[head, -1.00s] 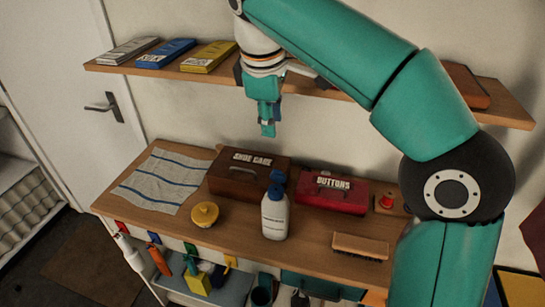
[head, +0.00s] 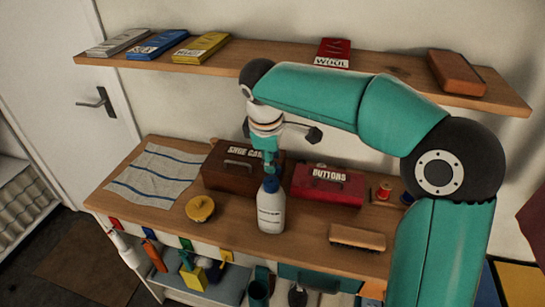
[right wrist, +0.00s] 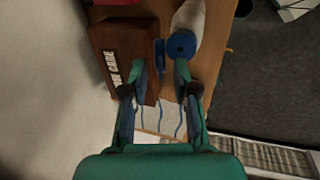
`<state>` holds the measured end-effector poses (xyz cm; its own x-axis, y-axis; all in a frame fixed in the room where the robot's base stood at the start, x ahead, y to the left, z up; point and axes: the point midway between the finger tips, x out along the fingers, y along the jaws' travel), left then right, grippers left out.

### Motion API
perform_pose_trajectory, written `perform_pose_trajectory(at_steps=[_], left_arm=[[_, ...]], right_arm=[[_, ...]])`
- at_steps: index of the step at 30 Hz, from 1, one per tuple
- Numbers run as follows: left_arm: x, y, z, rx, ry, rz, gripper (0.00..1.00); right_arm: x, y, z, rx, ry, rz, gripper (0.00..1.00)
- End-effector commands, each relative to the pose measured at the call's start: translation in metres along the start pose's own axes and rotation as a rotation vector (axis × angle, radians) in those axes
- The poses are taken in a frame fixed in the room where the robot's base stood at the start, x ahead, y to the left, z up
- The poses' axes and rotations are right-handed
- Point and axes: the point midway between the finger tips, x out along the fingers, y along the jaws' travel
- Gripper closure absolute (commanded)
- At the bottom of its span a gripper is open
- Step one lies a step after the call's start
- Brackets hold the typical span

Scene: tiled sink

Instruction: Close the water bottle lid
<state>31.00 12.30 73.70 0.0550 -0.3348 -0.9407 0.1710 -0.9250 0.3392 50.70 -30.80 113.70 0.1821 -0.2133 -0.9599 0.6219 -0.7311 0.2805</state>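The white water bottle (head: 271,212) stands upright on the wooden bench, with a blue top (head: 271,184). In the right wrist view the bottle (right wrist: 190,18) shows a round blue top (right wrist: 181,45), and a narrow blue piece (right wrist: 160,52) stands beside it, looking like the raised lid seen edge-on. My right gripper (head: 270,163) is just above and behind the bottle's top. In the right wrist view my right gripper (right wrist: 161,72) is open, its two fingers apart with the narrow blue piece between and beyond them. I cannot tell whether they touch. My left gripper is not in view.
A brown shoe care box (head: 222,178) stands behind left of the bottle, a red buttons box (head: 327,187) behind right. A yellow tin (head: 200,208) and a brush (head: 357,237) flank it. A shelf (head: 390,69) runs above at the back.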

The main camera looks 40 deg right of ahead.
Motion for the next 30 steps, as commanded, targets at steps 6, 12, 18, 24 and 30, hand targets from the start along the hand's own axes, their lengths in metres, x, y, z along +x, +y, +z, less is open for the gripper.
perform_pose_trajectory(at_steps=[6,12,18,24,30], left_arm=[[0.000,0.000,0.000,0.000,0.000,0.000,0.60],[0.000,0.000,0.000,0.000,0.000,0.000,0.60],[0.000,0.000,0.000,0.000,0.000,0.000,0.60],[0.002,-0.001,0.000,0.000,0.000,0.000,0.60],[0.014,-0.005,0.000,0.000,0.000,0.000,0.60]], right_arm=[[0.003,0.000,0.000,0.000,0.000,0.000,0.71],[0.002,0.000,-0.001,-0.001,0.000,0.000,0.89],[0.002,0.000,-0.001,-0.001,0.000,0.000,1.00],[0.003,-0.001,-0.001,-0.001,0.001,0.004,1.00],[0.005,-0.005,-0.001,-0.004,0.002,0.044,1.00]])
